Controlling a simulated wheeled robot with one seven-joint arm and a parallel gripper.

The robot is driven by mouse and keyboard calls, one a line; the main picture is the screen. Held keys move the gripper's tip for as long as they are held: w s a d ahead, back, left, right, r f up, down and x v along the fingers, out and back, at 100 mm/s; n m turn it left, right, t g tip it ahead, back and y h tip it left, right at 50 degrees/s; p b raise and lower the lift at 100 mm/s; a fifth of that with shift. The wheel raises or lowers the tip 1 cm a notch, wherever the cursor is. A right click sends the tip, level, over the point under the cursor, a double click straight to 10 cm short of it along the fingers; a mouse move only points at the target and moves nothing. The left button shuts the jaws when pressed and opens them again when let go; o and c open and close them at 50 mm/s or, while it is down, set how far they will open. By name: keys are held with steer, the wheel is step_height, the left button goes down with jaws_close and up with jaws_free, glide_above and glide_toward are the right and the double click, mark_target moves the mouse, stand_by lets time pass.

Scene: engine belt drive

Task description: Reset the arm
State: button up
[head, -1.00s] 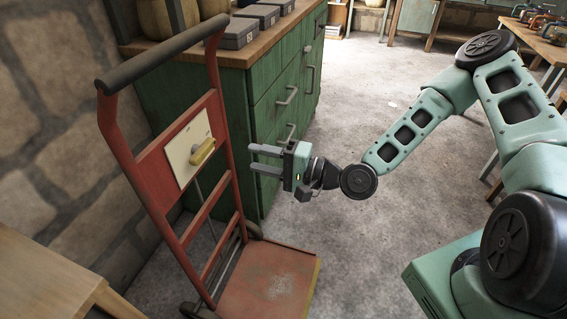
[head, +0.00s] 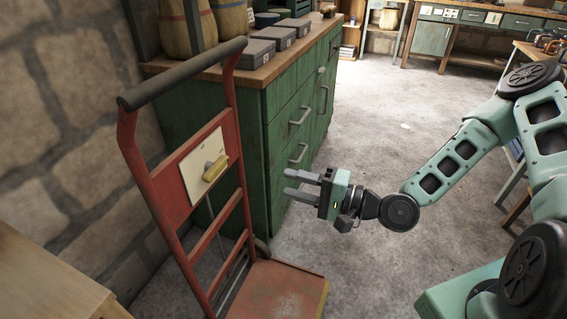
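My gripper (head: 294,183) is at the middle of the head view, at the end of my green arm. Its two grey fingers point left and stand apart with nothing between them. It is to the right of the red hand truck (head: 245,200), with a visible gap in the picture. The hand truck stands upright and carries a cream plate (head: 196,165) with a yellow handle (head: 216,168). The handle lies slanted across the plate, and my gripper does not touch it.
A green cabinet (head: 255,145) with a wooden top stands behind the hand truck. Grey cases (head: 275,38) and sacks (head: 185,22) sit on it. A wooden table corner (head: 45,280) is at lower left. Workbenches (head: 465,28) stand at the back right. The concrete floor (head: 385,140) between is clear.

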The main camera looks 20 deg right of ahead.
steer(key=s+f+n+g+h, duration=0.5)
steer(key=s+n+g+h, duration=0.3)
steer(key=n+g+h, duration=0.3)
steer(key=s+a+r+n+h+p, duration=0.1)
steer(key=s+r+n, duration=0.1)
steer(key=s+r, duration=0.5)
steer(key=s+a+r+n+h, duration=0.1)
steer(key=s+r+n+h, duration=0.15)
steer(key=s+r, duration=0.5)
step_height(320, 180, up, 17)
steer(key=w+p, duration=0.2)
steer(key=p, duration=1.3)
steer(key=shift+y+p, duration=0.35)
steer(key=shift+y, duration=0.1)
